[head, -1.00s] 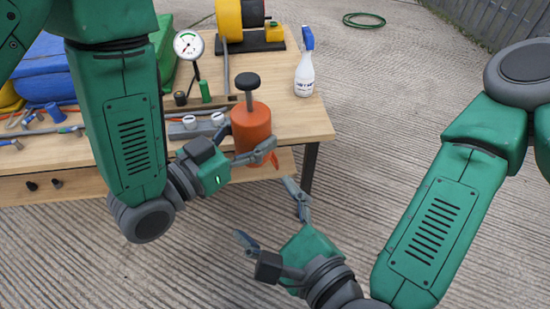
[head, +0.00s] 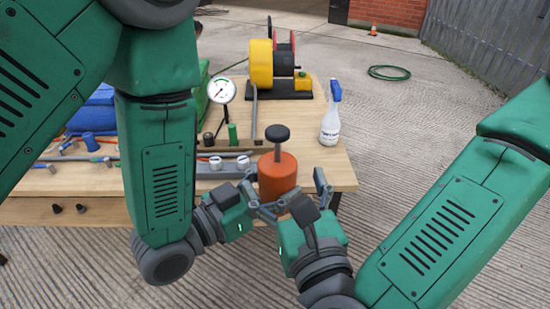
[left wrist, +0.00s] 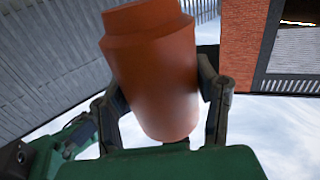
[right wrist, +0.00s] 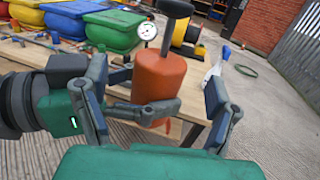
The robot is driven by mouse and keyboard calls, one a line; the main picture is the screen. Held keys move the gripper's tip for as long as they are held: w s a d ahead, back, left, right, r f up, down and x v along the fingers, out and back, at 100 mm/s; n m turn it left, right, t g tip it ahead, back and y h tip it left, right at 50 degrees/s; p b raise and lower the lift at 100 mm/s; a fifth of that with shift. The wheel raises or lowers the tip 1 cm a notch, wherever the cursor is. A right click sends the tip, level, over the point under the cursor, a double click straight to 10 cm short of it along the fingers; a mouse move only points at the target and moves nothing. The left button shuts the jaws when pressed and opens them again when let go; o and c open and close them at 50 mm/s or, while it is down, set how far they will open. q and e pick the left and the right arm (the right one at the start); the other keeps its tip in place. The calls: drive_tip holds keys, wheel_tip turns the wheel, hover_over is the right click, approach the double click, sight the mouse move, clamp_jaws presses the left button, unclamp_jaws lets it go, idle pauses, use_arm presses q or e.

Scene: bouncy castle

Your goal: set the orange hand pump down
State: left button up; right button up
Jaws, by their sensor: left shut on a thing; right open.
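The orange hand pump (head: 278,176), with a black T-shaped handle on top, is upright at the table's front edge in the head view. My left gripper (head: 268,210) is shut on its body; in the left wrist view the orange body (left wrist: 155,75) sits between both fingers. My right gripper (head: 300,200) is open, just in front and to the right of the pump. In the right wrist view the pump (right wrist: 158,78) stands between and beyond its spread fingers (right wrist: 160,105).
The wooden table (head: 310,155) holds a white spray bottle (head: 331,120) at right, a pressure gauge (head: 221,90), a yellow reel (head: 262,65) behind, and several small tools at left. A grey tray (head: 215,170) lies left of the pump. Some bare tabletop shows right of the pump.

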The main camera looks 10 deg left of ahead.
sight(277, 166)
drive_tip(key=x, duration=0.6)
drive_tip(key=c, duration=1.7)
use_arm(q)
drive_tip(key=o, duration=1.7)
drive_tip(key=shift+c, duration=0.2)
